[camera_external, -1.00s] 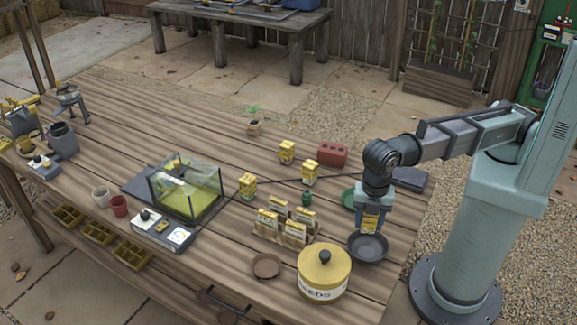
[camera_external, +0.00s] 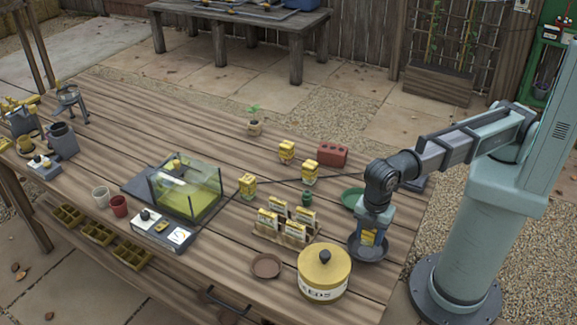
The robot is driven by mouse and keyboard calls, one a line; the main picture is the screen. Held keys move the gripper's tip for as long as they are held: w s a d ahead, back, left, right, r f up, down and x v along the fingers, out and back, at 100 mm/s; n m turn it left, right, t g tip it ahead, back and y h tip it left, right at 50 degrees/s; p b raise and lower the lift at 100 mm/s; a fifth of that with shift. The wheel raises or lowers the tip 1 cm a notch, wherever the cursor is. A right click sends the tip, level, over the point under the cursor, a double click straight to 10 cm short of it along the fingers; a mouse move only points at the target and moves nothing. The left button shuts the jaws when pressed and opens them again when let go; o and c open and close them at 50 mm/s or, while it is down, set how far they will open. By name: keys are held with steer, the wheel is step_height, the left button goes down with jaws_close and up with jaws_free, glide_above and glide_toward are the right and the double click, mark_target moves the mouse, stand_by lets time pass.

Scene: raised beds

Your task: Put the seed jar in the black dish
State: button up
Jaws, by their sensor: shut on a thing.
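My gripper (camera_external: 371,229) points down over the black dish (camera_external: 369,256) near the right end of the table. It is shut on a small yellow-labelled seed jar (camera_external: 368,237). The jar is upright and low, within the dish's outline, with its lower part close to the dish's floor. I cannot tell whether the jar touches the dish. The gripper and jar cover the dish's back and middle; its front rim shows.
A large yellow-lidded seed tin (camera_external: 325,274) stands just left of the dish, with a brown saucer (camera_external: 267,266) beyond it. A seed packet rack (camera_external: 284,228), green dish (camera_external: 352,198), red brick (camera_external: 332,154) and similar yellow jars (camera_external: 310,172) stand nearby.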

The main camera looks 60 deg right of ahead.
mark_target(368, 243)
steer(key=shift+f, duration=2)
steer(key=shift+f, duration=0.15)
steer(key=o, duration=0.8)
steer(key=shift+o, duration=0.2)
step_height(368, 243, up, 12)
steer(key=shift+r, duration=0.15)
